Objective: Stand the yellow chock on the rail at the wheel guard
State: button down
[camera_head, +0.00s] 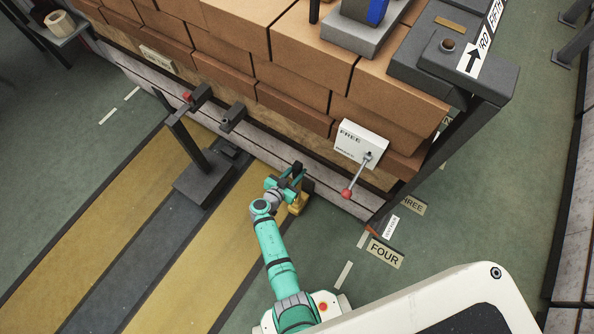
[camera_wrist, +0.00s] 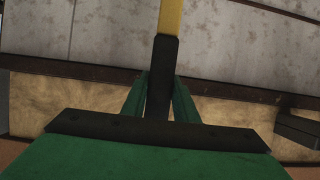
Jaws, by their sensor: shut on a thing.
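My gripper (camera_head: 289,182) is low beside the foot of the brick stack, right of the yellow floor bands. It is shut on the dark grip of the yellow chock (camera_head: 299,204), which shows just below the jaws. In the wrist view the green fingers (camera_wrist: 160,100) hold the dark upright grip, with a yellow part (camera_wrist: 170,16) beyond it. The chock's lower end is cut off there, so I cannot tell whether it touches anything. A dark rail (camera_wrist: 62,66) runs across behind the grip. I cannot tell for certain which part is the wheel guard.
A dark post on a base plate (camera_head: 205,178) stands left of my gripper. Dark brackets (camera_head: 233,117) stick out from the stack. A white box marked FREE (camera_head: 361,143) has a lever with a red knob (camera_head: 347,193) to the right. Green floor (camera_head: 310,248) is open nearby.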

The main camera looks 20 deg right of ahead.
jog(key=shift+w, duration=0.15)
jog(key=c, duration=1.4)
grip_release()
jog(key=shift+f, duration=0.15)
